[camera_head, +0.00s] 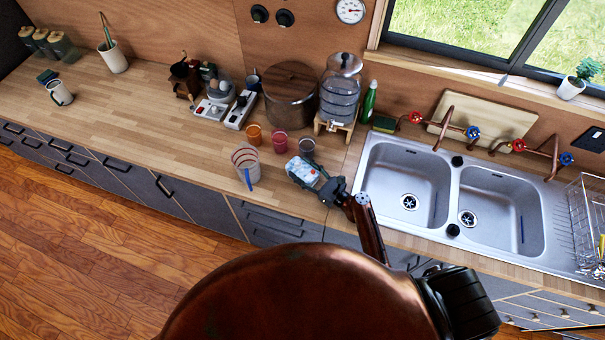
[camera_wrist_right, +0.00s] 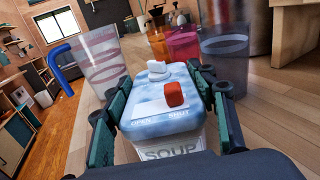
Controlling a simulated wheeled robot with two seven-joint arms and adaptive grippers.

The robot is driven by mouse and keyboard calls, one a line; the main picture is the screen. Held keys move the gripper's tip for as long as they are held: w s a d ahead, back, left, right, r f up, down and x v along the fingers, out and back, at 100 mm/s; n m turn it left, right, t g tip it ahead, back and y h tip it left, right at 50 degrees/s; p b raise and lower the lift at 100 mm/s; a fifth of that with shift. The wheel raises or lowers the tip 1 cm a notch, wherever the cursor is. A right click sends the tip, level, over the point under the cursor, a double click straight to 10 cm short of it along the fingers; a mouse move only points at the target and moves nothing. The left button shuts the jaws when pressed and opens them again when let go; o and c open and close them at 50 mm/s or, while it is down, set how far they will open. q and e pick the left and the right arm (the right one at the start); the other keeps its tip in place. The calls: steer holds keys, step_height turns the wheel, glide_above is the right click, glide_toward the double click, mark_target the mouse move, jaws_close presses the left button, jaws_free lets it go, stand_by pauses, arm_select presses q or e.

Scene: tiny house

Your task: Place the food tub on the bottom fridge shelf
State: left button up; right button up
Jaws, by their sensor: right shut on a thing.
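The food tub (camera_head: 301,171) is a small pale tub with a blue-white lid near the counter's front edge, left of the sink. In the right wrist view the tub (camera_wrist_right: 160,98) shows a white knob and a red knob on its lid, the words OPEN and SHUT, and a SOUP label. My right gripper (camera_head: 322,186) is shut on the tub, with a green-padded finger on each side in the wrist view (camera_wrist_right: 165,112). I cannot tell whether the tub's base touches the counter. My left gripper and the fridge are not in view.
A striped cup with a blue straw (camera_head: 246,164) stands left of the tub. Orange (camera_head: 253,135), red (camera_head: 280,143) and grey (camera_head: 307,146) cups stand behind it. A double sink (camera_head: 405,185) is to the right. The counter (camera_head: 150,115) farther left is mostly clear.

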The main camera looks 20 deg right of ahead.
steer(key=c, duration=0.6)
steer(key=shift+r, duration=0.1)
steer(key=shift+c, duration=1.2)
